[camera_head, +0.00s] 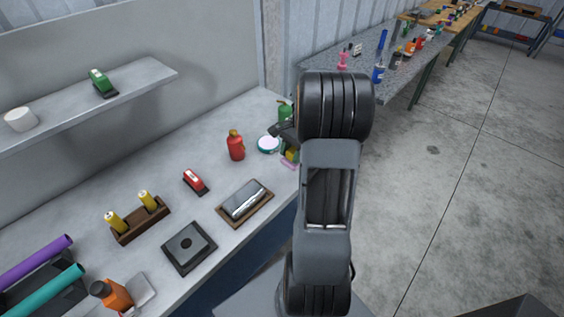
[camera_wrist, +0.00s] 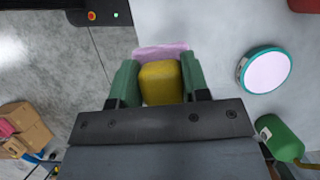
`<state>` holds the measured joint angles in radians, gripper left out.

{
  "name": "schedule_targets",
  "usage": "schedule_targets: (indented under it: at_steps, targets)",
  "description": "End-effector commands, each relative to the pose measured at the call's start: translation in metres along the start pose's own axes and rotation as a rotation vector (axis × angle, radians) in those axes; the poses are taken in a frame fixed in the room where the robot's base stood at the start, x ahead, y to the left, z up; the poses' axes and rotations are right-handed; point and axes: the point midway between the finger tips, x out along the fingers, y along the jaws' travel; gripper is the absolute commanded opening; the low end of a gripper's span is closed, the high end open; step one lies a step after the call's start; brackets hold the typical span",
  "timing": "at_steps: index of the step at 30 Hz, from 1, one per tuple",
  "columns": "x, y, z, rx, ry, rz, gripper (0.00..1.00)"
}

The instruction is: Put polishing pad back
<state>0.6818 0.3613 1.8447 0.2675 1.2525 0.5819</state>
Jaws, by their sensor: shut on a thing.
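My gripper (camera_wrist: 159,80) is shut on a yellow block (camera_wrist: 160,85), with a green finger against each side. A flat pink piece (camera_wrist: 163,50) shows just beyond the block; I cannot tell whether it is part of it. In the head view the yellow block (camera_head: 291,156) and a pink edge (camera_head: 289,164) show at the right end of the workbench, partly hidden by my arm. I cannot tell whether they touch the bench top. A round white disc with a teal rim (camera_wrist: 262,70) lies on the bench beside the gripper, also in the head view (camera_head: 268,144).
A green bottle (camera_wrist: 282,139) stands close to the gripper. A red bottle (camera_head: 236,146), a framed tray (camera_head: 245,203), a red tool (camera_head: 195,181) and a dark square plate (camera_head: 189,248) stand on the workbench (camera_head: 205,210). A shelf (camera_head: 130,93) hangs above its left side.

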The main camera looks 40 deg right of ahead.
Motion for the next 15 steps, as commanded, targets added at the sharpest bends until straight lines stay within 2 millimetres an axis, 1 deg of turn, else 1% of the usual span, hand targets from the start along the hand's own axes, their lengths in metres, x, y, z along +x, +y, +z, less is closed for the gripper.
schedule_targets:
  at_steps: [1, 6, 9, 15]
  targets:
    - [0.01, -0.006, -0.003, 0.0, -0.005, 0.005, 0.2]
    - [0.03, -0.024, -0.013, 0.002, -0.002, 0.002, 0.2]
    - [0.035, -0.03, -0.016, 0.004, -0.001, 0.0, 0.2]
    - [0.041, -0.035, -0.019, 0.004, 0.0, -0.001, 0.2]
